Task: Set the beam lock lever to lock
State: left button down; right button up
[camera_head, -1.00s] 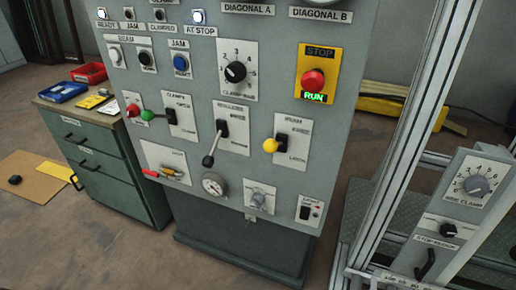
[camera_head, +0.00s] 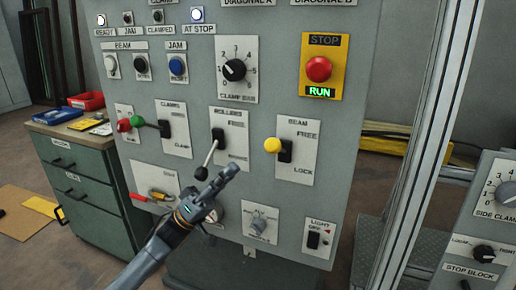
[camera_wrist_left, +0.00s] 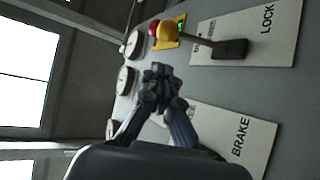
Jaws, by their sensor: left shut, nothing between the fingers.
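The beam lock lever has a yellow knob (camera_head: 272,145) and a black base on a white plate (camera_head: 298,165) marked BEAM, FREE and LOCK. Its knob sticks out toward the camera and left, beside the slot, between the two words. In the left wrist view the yellow knob (camera_wrist_left: 167,31) and its stem stand out from the plate marked LOCK (camera_wrist_left: 262,22). My left gripper (camera_head: 228,172) is shut and empty, in front of the panel, left of and below the yellow knob and apart from it. The left wrist view shows its closed fingertips (camera_wrist_left: 158,78) short of the knob. My right gripper is not seen.
The rollers lever with a black knob (camera_head: 201,173) is close beside my left gripper. A green-knobbed clamps lever (camera_head: 138,122) is further left. The red stop button (camera_head: 318,69) is above right. A metal frame post (camera_head: 430,130) stands right of the panel.

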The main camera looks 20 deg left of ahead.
aim_at(278, 149)
pick_arm(q)
jog(key=p+x, duration=0.1)
jog(key=x, duration=0.9)
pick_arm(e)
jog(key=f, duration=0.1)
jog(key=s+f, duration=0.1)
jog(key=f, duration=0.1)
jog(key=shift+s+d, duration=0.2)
pick_arm(q)
jog(key=shift+f, duration=0.1)
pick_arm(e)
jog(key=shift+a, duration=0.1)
